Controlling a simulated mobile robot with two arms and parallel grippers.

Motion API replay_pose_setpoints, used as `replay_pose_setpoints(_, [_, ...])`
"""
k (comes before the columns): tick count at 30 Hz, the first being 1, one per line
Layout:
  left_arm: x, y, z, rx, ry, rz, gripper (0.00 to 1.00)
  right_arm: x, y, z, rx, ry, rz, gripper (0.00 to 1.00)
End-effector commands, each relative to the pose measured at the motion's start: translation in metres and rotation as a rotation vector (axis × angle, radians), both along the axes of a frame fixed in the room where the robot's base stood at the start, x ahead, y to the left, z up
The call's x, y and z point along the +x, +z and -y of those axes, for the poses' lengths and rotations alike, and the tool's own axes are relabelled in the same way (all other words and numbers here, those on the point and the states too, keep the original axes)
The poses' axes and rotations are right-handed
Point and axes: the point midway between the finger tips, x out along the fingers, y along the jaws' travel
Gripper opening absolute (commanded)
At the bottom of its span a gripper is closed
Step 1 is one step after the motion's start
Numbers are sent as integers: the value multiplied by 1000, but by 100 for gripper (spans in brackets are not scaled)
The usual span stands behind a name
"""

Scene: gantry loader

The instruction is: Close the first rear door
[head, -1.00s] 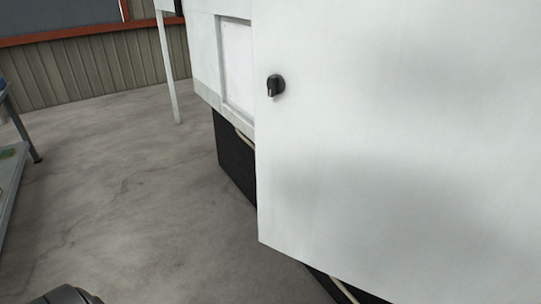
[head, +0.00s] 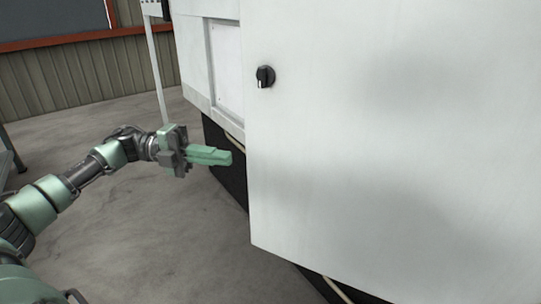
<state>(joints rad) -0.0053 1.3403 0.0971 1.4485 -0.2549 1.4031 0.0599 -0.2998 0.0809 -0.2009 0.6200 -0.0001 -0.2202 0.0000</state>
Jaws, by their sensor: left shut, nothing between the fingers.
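A large white door (head: 390,150) fills the right half of the head view. It stands out at an angle from the white machine body behind it. A black knob (head: 265,76) sits near its left edge. My left gripper (head: 228,157) is shut and empty, its green fingers pointing right, just left of the door's free edge. I cannot tell whether the fingertips touch the door. The hinge side of the door is out of view. My right gripper is not in view.
The white machine body (head: 194,48) with a recessed panel stands behind the door, on a black base (head: 226,168). A thin white post (head: 157,80) stands left of it. Grey concrete floor (head: 110,235) is open at left. A ribbed wall (head: 60,85) closes the back.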

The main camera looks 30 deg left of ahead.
Motion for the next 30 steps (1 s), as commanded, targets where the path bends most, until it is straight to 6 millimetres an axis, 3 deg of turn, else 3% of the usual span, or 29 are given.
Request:
replay_pose_setpoints(14, [29,5,90,-7,1,3,0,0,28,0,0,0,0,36])
replay_pose_setpoints(22, [58,3,87,-8,8,2,0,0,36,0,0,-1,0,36])
replay_pose_setpoints(30, [70,0,86,-4,6,-1,0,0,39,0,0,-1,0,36])
